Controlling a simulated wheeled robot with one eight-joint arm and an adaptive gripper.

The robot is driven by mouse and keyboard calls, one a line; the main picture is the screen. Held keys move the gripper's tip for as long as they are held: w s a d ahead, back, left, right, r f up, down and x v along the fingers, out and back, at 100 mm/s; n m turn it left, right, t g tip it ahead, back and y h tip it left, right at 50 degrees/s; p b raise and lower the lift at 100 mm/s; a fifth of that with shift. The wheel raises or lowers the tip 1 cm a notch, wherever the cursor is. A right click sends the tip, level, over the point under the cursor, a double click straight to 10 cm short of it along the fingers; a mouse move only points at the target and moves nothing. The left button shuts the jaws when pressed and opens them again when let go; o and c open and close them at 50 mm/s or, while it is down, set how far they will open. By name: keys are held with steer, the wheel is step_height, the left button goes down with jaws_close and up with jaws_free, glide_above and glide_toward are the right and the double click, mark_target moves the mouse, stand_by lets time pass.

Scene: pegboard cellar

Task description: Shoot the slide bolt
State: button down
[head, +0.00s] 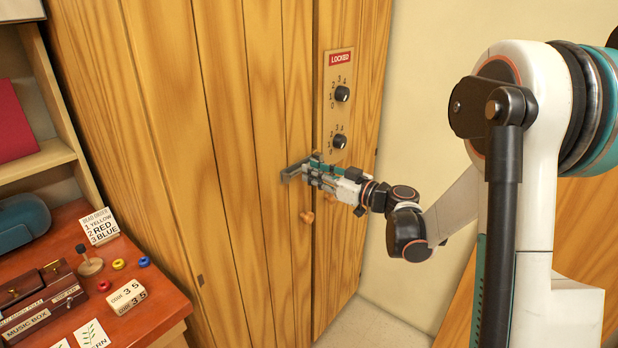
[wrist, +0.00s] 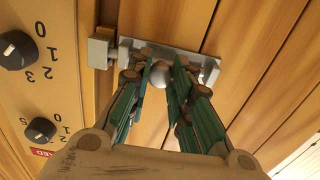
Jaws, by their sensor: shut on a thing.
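The slide bolt (wrist: 205,66) is a silver metal plate with a round knob (wrist: 155,75), mounted on a wooden cupboard door in the wrist view. A small metal keeper (wrist: 100,50) sits just left of the plate there. My gripper (wrist: 160,68) has its green fingers closed on the knob, one on each side. In the head view my gripper (head: 306,166) reaches the cupboard from the right, and the grey bolt (head: 291,173) shows at its tip. The fingers hide much of the bolt, so I cannot tell whether its rod is inside the keeper.
A panel beside the door has a red LOCKED sign (head: 340,58), an upper dial (head: 342,93) and a lower dial (head: 340,141). A red desk (head: 160,320) with a music box (head: 40,300) and cards stands at left.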

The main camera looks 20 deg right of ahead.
steer(key=shift+w+d, duration=0.5)
steer(key=shift+d, duration=0.2)
steer(key=c, duration=1.4)
jaws_free()
steer(key=shift+d, duration=0.15)
steer(key=v, duration=1.2)
